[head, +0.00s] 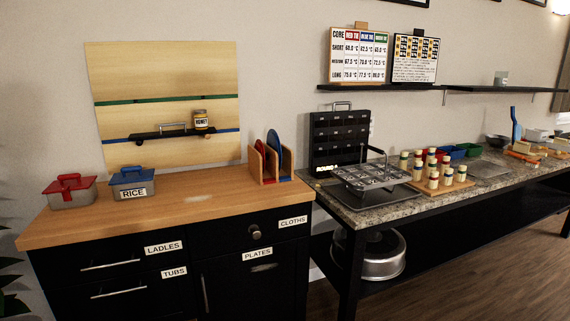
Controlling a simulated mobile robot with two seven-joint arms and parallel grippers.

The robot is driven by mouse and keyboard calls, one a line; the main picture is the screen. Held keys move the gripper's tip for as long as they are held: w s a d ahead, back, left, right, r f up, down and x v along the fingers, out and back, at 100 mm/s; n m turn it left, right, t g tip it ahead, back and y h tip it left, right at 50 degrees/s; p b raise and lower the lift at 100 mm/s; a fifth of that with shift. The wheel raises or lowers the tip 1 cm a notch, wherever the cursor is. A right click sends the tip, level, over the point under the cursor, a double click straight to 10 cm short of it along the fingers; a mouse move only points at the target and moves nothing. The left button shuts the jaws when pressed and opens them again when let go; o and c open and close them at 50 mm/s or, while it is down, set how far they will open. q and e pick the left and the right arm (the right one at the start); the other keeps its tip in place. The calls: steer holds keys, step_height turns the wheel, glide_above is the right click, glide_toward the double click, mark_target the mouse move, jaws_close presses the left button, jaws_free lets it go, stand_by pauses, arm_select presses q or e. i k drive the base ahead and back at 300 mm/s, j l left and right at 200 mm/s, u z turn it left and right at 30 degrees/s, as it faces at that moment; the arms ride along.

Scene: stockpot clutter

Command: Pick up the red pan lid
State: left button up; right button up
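A red disc that looks like a pan lid (261,149) stands on edge in a small wooden rack (286,163) at the right end of the wooden counter. A blue disc (273,143) stands upright just right of it. The rack's side hides part of both. A separate red lid with a raised handle (69,183) sits on a grey tub (74,200) at the counter's left end. Neither of my grippers is in view.
A blue-lidded tub marked RICE (133,190) stands beside the grey tub. The wooden counter (205,195) is clear between it and the rack. A wall shelf (165,135) holds a honey jar (201,119). A stone counter (372,211) with jars and trays adjoins at right.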

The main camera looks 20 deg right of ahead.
mark_target(258, 145)
steer(key=k+l, duration=0.1)
steer(key=l, duration=0.35)
steer(key=k+l, duration=0.1)
steer(key=l, duration=0.35)
steer(key=k+l, duration=0.1)
steer(key=l, duration=0.35)
steer(key=k+l, duration=0.1)
steer(key=l, duration=0.3)
steer(key=i+l+z, duration=0.15)
steer(key=i, duration=0.4)
steer(key=i+l+z, duration=0.1)
steer(key=i+l, duration=0.15)
steer(key=i, duration=0.35)
